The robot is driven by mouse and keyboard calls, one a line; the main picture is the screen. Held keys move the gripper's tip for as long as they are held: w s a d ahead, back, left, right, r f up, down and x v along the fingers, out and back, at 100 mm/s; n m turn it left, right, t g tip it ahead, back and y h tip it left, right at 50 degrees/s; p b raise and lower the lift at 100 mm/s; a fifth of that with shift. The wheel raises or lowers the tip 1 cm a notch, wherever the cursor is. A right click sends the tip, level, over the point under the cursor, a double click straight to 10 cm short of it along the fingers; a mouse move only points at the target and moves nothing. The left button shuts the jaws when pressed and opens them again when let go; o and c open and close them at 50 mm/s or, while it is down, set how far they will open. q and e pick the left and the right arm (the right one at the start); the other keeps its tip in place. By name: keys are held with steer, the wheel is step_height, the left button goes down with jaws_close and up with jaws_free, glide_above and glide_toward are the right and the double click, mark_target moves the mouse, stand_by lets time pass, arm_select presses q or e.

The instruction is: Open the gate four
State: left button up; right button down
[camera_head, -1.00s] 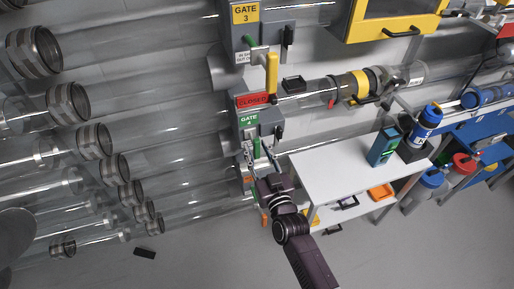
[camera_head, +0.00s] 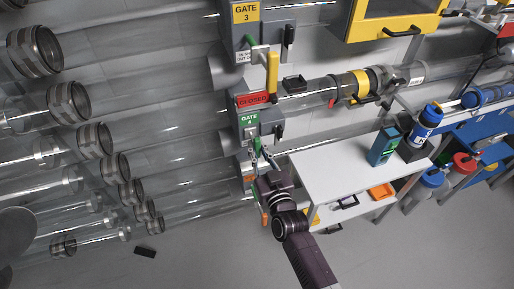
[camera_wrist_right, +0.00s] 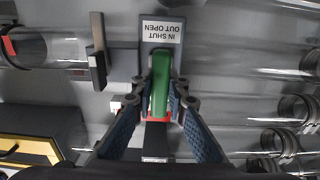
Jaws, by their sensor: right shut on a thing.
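The gate four unit (camera_head: 265,125) is a grey box with a green "GATE 4" label (camera_head: 249,119). A red sign (camera_head: 253,100) reading "CLOSED" sits directly above that label. Its green handle (camera_head: 256,144) points out below the label, and it also shows in the right wrist view (camera_wrist_right: 160,80). My right gripper (camera_head: 259,155) is shut on the green handle, with one finger on each side. The wrist view shows a label (camera_wrist_right: 162,32) reading "IN SHUT OUT OPEN" behind the handle. My left gripper is not in view.
The gate three unit (camera_head: 262,30) stands above, with a yellow handle (camera_head: 272,72) below it. Clear tubes run to the left.

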steer(key=shift+s+d+p, duration=0.15)
steer(key=shift+s+p, duration=0.15)
steer(key=shift+s, duration=0.1)
steer(key=p+v, duration=0.3)
steer(key=v, duration=0.5)
steer(key=c, duration=1.9)
jaws_free()
steer(key=v, duration=1.2)
